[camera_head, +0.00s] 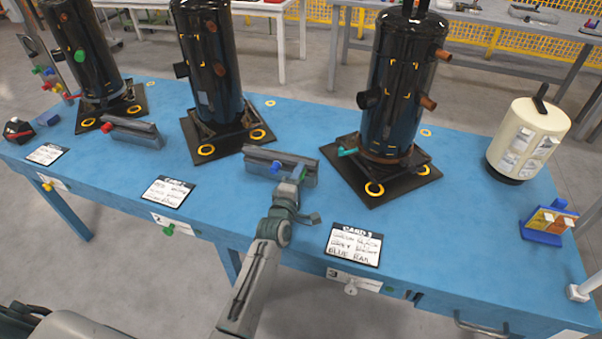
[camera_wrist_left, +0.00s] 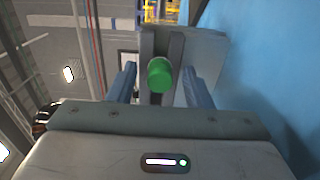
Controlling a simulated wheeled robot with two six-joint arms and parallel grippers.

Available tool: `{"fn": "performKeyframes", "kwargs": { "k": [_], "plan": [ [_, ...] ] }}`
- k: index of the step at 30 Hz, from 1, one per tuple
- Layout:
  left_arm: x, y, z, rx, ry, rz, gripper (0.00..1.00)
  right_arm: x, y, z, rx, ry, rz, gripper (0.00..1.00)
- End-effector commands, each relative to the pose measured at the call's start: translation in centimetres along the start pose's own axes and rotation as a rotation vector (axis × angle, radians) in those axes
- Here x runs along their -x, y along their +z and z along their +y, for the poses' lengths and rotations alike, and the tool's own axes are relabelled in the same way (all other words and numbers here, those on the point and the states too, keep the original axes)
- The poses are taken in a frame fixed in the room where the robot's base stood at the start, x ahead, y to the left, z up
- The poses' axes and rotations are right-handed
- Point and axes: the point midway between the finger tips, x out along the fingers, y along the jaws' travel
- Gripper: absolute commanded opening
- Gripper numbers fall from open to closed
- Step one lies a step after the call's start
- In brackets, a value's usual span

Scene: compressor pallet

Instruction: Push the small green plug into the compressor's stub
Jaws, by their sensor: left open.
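The small green plug (camera_wrist_left: 160,75) shows in the left wrist view, seated at a grey block holder (camera_wrist_left: 208,55). It lies between the two blue-grey fingers of my left gripper (camera_wrist_left: 157,85), which are spread with a gap on each side. In the head view my left gripper (camera_head: 288,178) is at the front of the grey holder (camera_head: 262,154), and the green plug is hidden there. The nearest black compressor (camera_head: 397,85) stands upright to the right, with a black stub (camera_head: 367,100), copper stubs (camera_head: 428,103) and a teal fitting (camera_head: 347,152). My right gripper is out of view.
Two more black compressors (camera_head: 213,65) (camera_head: 80,45) stand to the left on the blue table (camera_head: 235,190). Another holder (camera_head: 132,132) carries a red plug. A cream tank (camera_head: 527,137) and a blue stand (camera_head: 545,222) are at the right. A card (camera_head: 354,245) lies near the front edge.

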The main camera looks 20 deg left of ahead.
Motion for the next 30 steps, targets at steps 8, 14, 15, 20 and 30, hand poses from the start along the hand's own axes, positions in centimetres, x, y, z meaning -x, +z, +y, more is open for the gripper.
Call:
{"fn": "performKeyframes", "kwargs": {
  "k": [8,14,15,20,30],
  "plan": [
    [0.01,0.00,0.01,0.000,0.000,0.000,0.45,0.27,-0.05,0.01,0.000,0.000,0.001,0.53],
    [0.01,0.00,0.01,0.000,0.000,0.000,0.45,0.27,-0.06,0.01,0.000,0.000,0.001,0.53],
    [0.01,0.00,0.01,0.000,0.000,0.000,0.45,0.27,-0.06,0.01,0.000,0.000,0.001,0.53],
    [0.01,-0.01,0.07,0.001,0.000,0.000,0.45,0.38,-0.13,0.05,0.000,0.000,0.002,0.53],
    [0.01,-0.01,0.03,0.000,0.000,0.000,0.40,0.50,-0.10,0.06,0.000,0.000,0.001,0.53]
  ]
}}
